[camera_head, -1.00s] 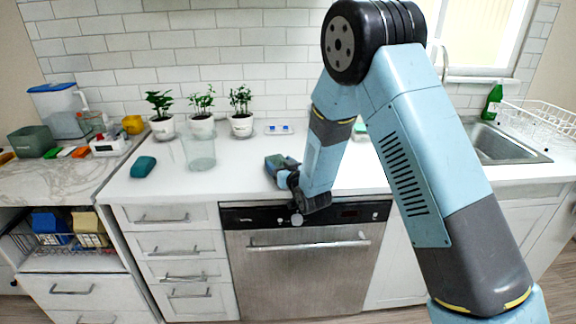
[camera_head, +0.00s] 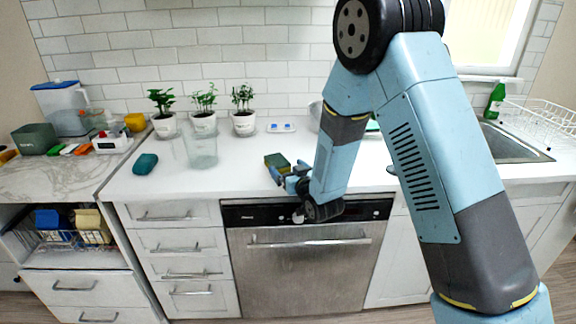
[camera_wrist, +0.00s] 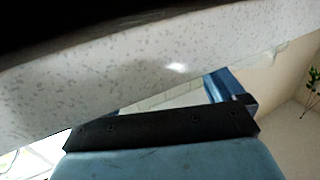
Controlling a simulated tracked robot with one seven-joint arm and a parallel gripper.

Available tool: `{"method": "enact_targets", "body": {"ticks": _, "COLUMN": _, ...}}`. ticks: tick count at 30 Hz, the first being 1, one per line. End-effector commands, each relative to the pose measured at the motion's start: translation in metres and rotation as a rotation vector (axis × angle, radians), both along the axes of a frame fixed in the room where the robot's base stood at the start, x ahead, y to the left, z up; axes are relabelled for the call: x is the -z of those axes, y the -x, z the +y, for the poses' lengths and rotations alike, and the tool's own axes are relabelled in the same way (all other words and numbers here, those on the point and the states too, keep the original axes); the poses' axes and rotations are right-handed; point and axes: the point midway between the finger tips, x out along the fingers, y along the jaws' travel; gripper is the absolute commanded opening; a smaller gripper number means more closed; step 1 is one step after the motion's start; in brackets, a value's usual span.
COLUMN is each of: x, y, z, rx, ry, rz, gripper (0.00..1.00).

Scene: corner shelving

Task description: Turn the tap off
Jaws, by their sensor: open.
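The sink (camera_head: 526,153) is a steel basin set in the counter at the right in the head view. The tap is hidden behind my raised arm in that view, and I cannot make it out in the wrist view. My gripper (camera_head: 286,177) is open over the front of the counter, above the dishwasher and left of centre, well away from the sink. A green and yellow block (camera_head: 277,160) shows right beside it; I cannot tell whether they touch. The wrist view shows mostly a pale speckled surface close up and parts of my own arm.
A glass container (camera_head: 201,152), a teal object (camera_head: 145,164) and three potted plants (camera_head: 204,122) stand on the left of the counter (camera_head: 235,183). A green bottle (camera_head: 495,101) and a white dish rack (camera_head: 540,122) are by the sink. The dishwasher (camera_head: 300,270) is closed.

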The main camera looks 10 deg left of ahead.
Motion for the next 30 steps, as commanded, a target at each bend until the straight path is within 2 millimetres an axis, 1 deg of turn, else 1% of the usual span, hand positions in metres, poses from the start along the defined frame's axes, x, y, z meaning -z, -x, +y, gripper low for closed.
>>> {"method": "enact_targets", "body": {"ticks": 1, "x": 0.0, "y": 0.008, "z": -0.007, "rx": 0.001, "ry": 0.001, "rz": 0.003, "gripper": 0.96}}
{"method": "enact_targets", "body": {"ticks": 3, "x": -0.001, "y": 0.019, "z": -0.015, "rx": 0.001, "ry": 0.0, "rz": 0.002, "gripper": 0.96}}
{"method": "enact_targets", "body": {"ticks": 7, "x": -0.002, "y": 0.037, "z": -0.026, "rx": -0.001, "ry": 0.0, "rz": 0.003, "gripper": 0.96}}
{"method": "enact_targets", "body": {"ticks": 10, "x": -0.002, "y": 0.047, "z": -0.033, "rx": -0.001, "ry": 0.0, "rz": 0.002, "gripper": 0.96}}
{"method": "enact_targets", "body": {"ticks": 15, "x": -0.003, "y": 0.056, "z": -0.039, "rx": -0.002, "ry": 0.001, "rz": 0.001, "gripper": 0.96}}
{"method": "enact_targets", "body": {"ticks": 23, "x": -0.005, "y": 0.056, "z": -0.04, "rx": 0.001, "ry": 0.002, "rz": 0.003, "gripper": 0.96}}
{"method": "enact_targets", "body": {"ticks": 26, "x": -0.014, "y": 0.052, "z": -0.047, "rx": 0.017, "ry": 0.016, "rz": 0.017, "gripper": 0.96}}
{"method": "enact_targets", "body": {"ticks": 30, "x": -0.037, "y": 0.041, "z": -0.068, "rx": 0.064, "ry": 0.055, "rz": 0.066, "gripper": 0.96}}
